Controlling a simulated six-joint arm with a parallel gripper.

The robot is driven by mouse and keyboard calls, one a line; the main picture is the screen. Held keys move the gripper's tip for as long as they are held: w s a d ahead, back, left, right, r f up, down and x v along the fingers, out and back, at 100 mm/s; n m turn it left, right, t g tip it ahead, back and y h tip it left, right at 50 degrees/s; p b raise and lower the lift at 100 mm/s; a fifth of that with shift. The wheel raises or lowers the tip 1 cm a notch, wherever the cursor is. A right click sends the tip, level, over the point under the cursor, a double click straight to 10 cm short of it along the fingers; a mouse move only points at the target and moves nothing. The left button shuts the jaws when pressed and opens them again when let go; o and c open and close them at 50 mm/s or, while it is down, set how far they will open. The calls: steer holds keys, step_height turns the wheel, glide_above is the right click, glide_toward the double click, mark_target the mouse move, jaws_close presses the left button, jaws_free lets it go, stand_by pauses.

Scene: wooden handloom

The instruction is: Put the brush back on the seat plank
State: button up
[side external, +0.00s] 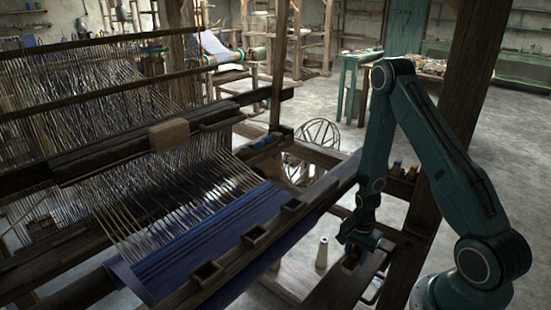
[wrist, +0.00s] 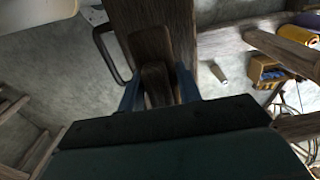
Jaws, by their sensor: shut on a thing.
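My gripper (side external: 354,250) points down over the dark wooden seat plank (side external: 335,289) at the right of the loom. In the wrist view its two blue-grey fingers (wrist: 158,90) are closed around the dark wooden brush (wrist: 151,45). The brush's wider end reaches away from my gripper, and the plank (wrist: 208,60) shows behind and beside it. Whether the brush touches the plank or hangs just above it, I cannot tell. In the side view the brush is mostly hidden by my gripper.
The loom's beam with square slots (side external: 255,236) and the blue cloth (side external: 205,240) lie left of my gripper. A dark loop (wrist: 105,52) lies beside the brush. A small wooden box (wrist: 265,72) sits at the right.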

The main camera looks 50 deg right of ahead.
mark_target(357, 248)
steer(key=shift+f, duration=0.25)
steer(key=shift+f, duration=1.8)
steer(key=shift+f, duration=0.1)
steer(key=o, duration=1)
steer(key=shift+c, duration=0.2)
steer(key=shift+r, duration=6.15)
